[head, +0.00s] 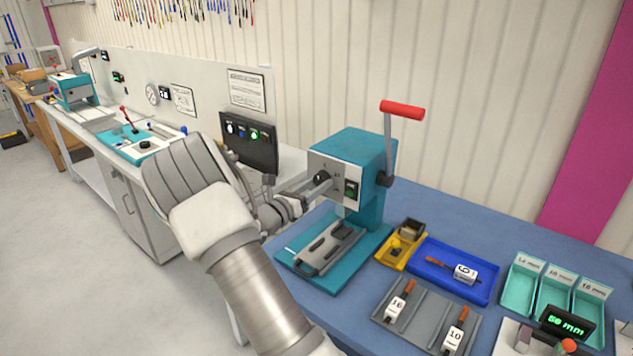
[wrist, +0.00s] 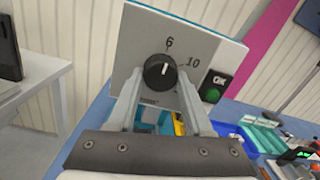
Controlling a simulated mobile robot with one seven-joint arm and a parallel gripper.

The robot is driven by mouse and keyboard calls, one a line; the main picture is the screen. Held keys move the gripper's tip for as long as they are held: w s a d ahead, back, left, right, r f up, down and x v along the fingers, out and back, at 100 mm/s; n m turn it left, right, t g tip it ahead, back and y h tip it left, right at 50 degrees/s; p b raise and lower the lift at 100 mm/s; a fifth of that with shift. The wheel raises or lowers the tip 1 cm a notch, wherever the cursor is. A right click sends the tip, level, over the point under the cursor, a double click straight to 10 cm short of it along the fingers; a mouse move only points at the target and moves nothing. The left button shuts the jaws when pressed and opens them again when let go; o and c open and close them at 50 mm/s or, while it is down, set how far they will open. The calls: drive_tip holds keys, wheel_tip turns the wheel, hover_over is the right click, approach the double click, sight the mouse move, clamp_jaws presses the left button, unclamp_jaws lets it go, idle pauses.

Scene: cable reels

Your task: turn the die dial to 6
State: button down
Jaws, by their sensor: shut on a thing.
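The die dial (wrist: 158,73) is a round black knob on the grey front plate of the teal press (head: 362,150). In the wrist view its white mark points up, roughly toward the 6 printed above it; a 10 is printed to its right. In the head view the dial (head: 321,177) shows just beyond my fingertips. My gripper (head: 308,183) reaches the press front from the left. In the wrist view my gripper (wrist: 160,82) has one finger on each side of the knob and is shut on it. The fingers hide the plate's lower sides.
The press has a red-handled lever (head: 402,110) rising at its right. A green-lit OK indicator (wrist: 213,95) sits right of the dial. A blue tray (head: 480,288), a yellow holder (head: 388,262) and a grey die rack (head: 425,322) lie right of the press. A dark monitor (head: 250,148) stands behind my arm.

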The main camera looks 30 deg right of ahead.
idle(0.5)
drive_tip(key=shift+c, duration=1.5)
unclamp_jaws()
drive_tip(key=shift+a, duration=0.15)
drive_tip(key=b+v, duration=0.2)
drive_tip(key=v, duration=1.5)
drive_tip(key=shift+a, duration=0.1)
